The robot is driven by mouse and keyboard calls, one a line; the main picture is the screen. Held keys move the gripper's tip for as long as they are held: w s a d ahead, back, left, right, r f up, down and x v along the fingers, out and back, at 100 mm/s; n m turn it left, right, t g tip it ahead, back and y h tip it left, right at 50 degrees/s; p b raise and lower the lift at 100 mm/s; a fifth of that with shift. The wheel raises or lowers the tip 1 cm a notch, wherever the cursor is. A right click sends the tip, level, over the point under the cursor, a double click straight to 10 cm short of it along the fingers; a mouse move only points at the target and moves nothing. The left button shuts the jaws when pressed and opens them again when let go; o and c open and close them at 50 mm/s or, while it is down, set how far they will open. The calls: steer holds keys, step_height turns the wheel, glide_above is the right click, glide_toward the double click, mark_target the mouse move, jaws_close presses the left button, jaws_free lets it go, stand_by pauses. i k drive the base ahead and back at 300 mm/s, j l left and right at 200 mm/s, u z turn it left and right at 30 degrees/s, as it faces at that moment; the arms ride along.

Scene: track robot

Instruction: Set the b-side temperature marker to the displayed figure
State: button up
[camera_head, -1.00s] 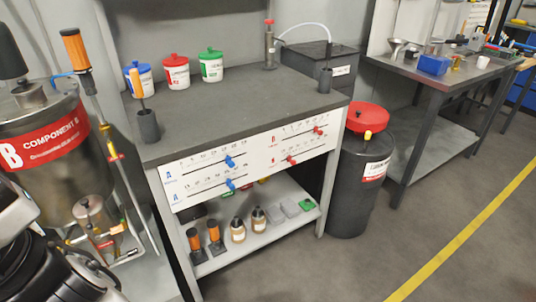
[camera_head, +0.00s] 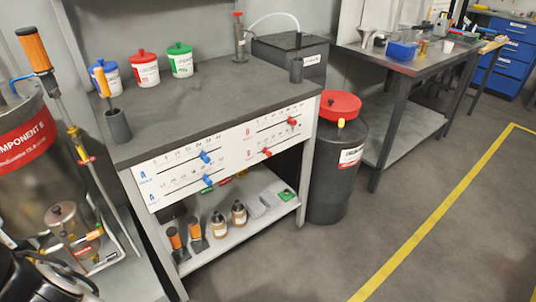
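The front panel (camera_head: 228,142) of the dark-topped bench carries scales with slide markers. The A side on the left has two blue markers: an upper one (camera_head: 205,157) and a lower one (camera_head: 208,180). The B side on the right has two red markers: an upper one (camera_head: 292,121) and a lower one (camera_head: 267,153). The small print is too blurred to tell which row is temperature. I see no readable displayed figure. My gripper's fingers are not in view.
Blue, red and green lidded tubs stand on the benchtop (camera_head: 190,92). Bottles and orange-handled tools fill the lower shelf (camera_head: 250,226). A red-lidded drum (camera_head: 335,175) stands right of the bench. The Component B tank (camera_head: 25,145) stands left. The floor front right is clear.

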mark_target(269, 153)
steer(key=u, duration=1.95)
steer(key=k+z, duration=0.1)
steer(key=z, duration=1.7)
steer(key=i+z, duration=0.6)
steer(key=z, duration=0.15)
